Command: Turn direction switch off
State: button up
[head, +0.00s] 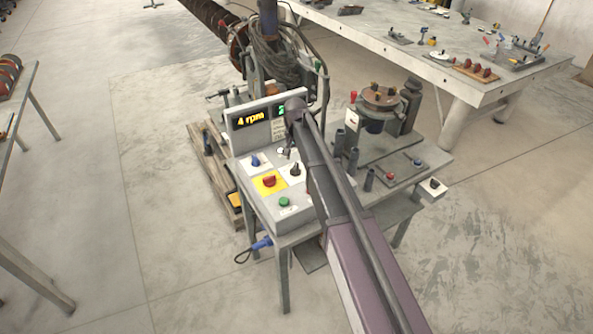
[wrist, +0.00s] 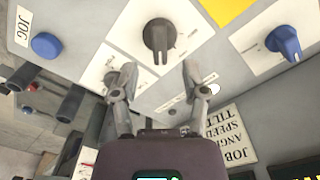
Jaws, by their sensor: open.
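A black rotary knob (wrist: 159,36) sits on a white plate of the control panel, its pointer toward the bottom of the wrist view. It also shows in the head view (head: 295,169) beside my arm. Its label is too unclear to read, so I cannot tell surely that it is the direction switch. My gripper (wrist: 159,68) is open and empty. Its two fingertips lie on either side of a line just below the knob's pointer, apart from it in the picture.
A blue knob (wrist: 284,42) and a blue JOG button (wrist: 46,46) flank the black knob. A red knob (head: 269,181) on yellow and a green button (head: 284,202) share the panel. The display (head: 250,119) reads 4 rpm. A turntable (head: 382,97) stands right of my arm.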

aim_at(295, 165)
jog(key=shift+f+b, duration=2.05)
jog(key=shift+f, duration=0.25)
